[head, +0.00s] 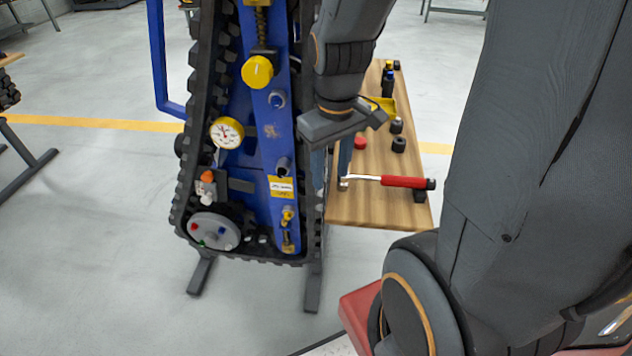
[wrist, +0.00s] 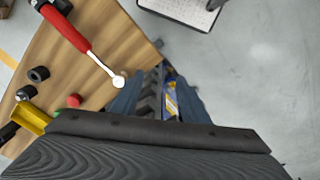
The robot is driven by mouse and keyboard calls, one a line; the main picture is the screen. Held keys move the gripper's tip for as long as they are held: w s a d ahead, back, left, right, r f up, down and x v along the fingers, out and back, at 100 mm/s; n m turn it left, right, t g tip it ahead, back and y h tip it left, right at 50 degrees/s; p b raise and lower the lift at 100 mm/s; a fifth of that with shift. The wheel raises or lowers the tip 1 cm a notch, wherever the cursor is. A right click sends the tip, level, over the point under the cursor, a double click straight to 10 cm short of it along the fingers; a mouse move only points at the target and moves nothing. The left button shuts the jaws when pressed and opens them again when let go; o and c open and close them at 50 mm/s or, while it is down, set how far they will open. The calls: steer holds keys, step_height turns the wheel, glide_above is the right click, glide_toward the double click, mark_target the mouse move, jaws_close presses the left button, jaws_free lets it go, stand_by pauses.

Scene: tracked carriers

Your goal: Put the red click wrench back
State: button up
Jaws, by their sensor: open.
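The red click wrench (head: 404,182) lies across the near end of the wooden bench top. Its bright metal head points left, toward the tracked carrier, and its handle end is at a black block (head: 420,196). In the wrist view the wrench (wrist: 70,32) is at upper left. My gripper (head: 333,176) points down between the carrier and the bench, close to the wrench's head. In the wrist view my gripper (wrist: 158,88) has its two fingers apart, with the carrier's track between them and nothing held. Whether a finger touches the wrench head is unclear.
The blue tracked carrier (head: 232,110) with its black track stands upright left of the bench (head: 375,210). A red cap (head: 360,143), black sockets (head: 398,145), a yellow tray (wrist: 32,118) and dark bottles (head: 388,84) are on the bench. A clipboard (wrist: 185,9) is at the top of the wrist view.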

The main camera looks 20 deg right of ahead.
steer(key=shift+s+a+f+m, duration=0.1)
steer(key=shift+s+a+m, duration=0.25)
steer(key=shift+a, duration=0.35)
steer(key=shift+s+a+f+m, duration=0.1)
steer(key=shift+s+a+m, duration=0.25)
steer(key=shift+a, duration=0.35)
steer(key=shift+s+a+f+m, duration=0.1)
steer(key=shift+s+a+m, duration=0.25)
steer(key=shift+a, duration=0.35)
steer(key=shift+w, duration=0.1)
